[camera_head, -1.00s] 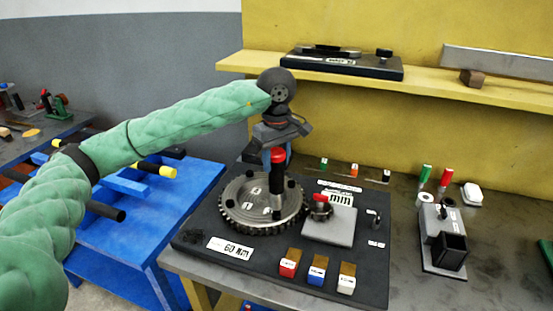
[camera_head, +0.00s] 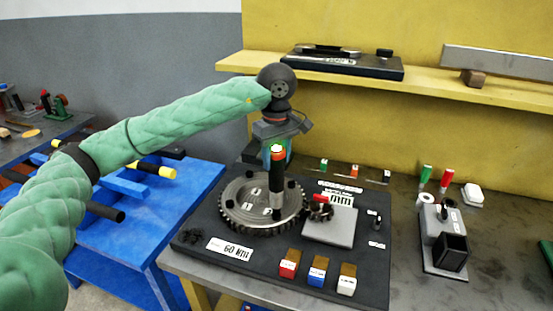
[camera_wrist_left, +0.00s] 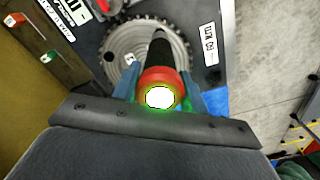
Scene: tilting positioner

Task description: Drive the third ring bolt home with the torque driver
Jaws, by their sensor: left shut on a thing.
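My left gripper (camera_head: 277,150) is shut on the torque driver (camera_head: 276,182), a black upright tool with a red-orange collar. Its top now glows white-green. In the left wrist view the driver (camera_wrist_left: 160,84) sits between the fingers. The driver stands on the ring gear (camera_head: 240,220), a toothed grey disc, with its lower end at the right front of the disc. The bolt under the driver is hidden. Other dark bolt heads (camera_head: 249,174) show on the ring. My right gripper is in neither view.
The ring lies on a black board (camera_head: 345,275) marked 60 Nm. A grey block (camera_head: 330,226) with a small gear and red piece is just right of the driver. Three coloured blocks (camera_head: 317,270) stand in front. A grey fixture (camera_head: 443,238) stands further right. A yellow shelf (camera_head: 430,88) runs behind.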

